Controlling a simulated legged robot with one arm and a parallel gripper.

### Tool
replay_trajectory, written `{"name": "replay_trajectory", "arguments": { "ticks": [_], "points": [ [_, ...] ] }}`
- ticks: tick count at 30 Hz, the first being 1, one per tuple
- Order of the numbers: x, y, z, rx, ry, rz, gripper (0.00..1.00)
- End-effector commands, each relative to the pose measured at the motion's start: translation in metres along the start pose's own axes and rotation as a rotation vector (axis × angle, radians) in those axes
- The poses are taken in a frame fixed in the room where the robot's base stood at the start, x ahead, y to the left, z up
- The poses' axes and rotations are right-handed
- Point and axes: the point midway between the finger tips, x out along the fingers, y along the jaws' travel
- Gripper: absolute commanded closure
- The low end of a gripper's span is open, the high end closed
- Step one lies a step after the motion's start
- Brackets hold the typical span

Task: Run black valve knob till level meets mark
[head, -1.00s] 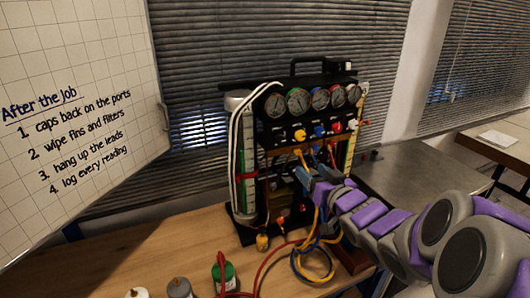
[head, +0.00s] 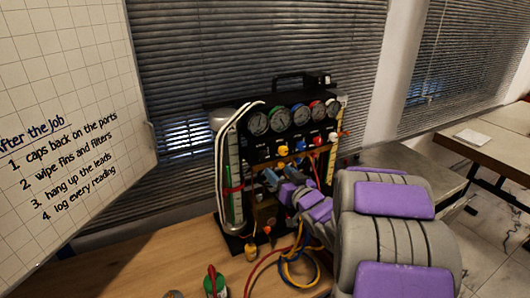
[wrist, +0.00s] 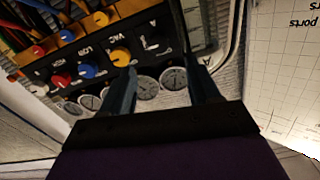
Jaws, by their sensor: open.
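The gauge rig (head: 300,150) stands on the wooden bench. The black valve knob (wrist: 155,42) is at the end of its knob row, beside a yellow knob (wrist: 121,56) labelled VAC in the wrist view. My gripper (wrist: 164,66) is open and empty, its two fingers spread to either side of the black knob's line and apart from it. In the head view my gripper (head: 270,178) is low in front of the rig's left half. The sight tube (head: 233,160) is on the rig's left, with a red marker (head: 233,189) and green below it; the exact level is unclear.
Dial gauges (head: 280,118) line the rig's top. A red knob (wrist: 60,81) and a blue knob (wrist: 87,71) follow along the row. Hoses (head: 290,262) hang at the front. A green bottle (head: 216,284) stands on the bench; a whiteboard (head: 70,90) is at left.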

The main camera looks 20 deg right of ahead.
Motion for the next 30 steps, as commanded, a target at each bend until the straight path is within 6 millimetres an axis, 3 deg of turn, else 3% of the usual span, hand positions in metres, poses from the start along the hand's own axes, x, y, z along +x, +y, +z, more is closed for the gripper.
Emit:
{"name": "replay_trajectory", "arguments": {
  "ticks": [9,15,21,30],
  "points": [
    [0.061,0.0,0.003,0.0,0.004,-0.003,0.39],
    [0.087,0.0,0.002,-0.001,0.003,-0.001,0.39],
    [0.098,0.0,0.002,0.0,0.003,0.0,0.39],
    [0.1,0.001,0.001,0.001,0.002,0.001,0.39]
  ]
}}
